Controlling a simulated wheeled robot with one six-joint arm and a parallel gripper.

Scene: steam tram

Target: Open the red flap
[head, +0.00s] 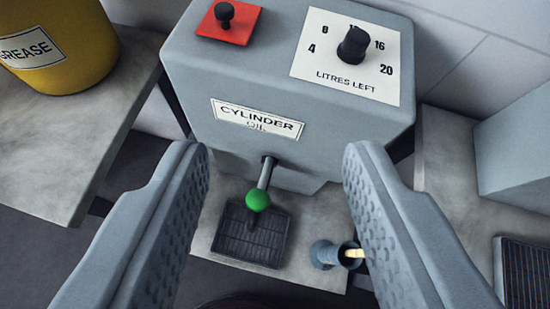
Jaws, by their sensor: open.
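The red flap (215,30) is a small red square with a black knob (224,13) on it. It lies flat on the top left of the grey cylinder oil box (180,75) and looks shut. My gripper (270,165) is open and empty. Its two grey fingers reach up from the bottom of the view, in front of the box's lower face. The flap is above and to the left of the fingertips, apart from them. No part of the flap is hidden.
A dial (353,48) marked litres left is on the box top. A green-knobbed lever (258,200) sticks out below the label, above a black grate (249,250). A small grey cup (325,254) stands beside the right finger. A yellow grease tub (75,75) stands at left.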

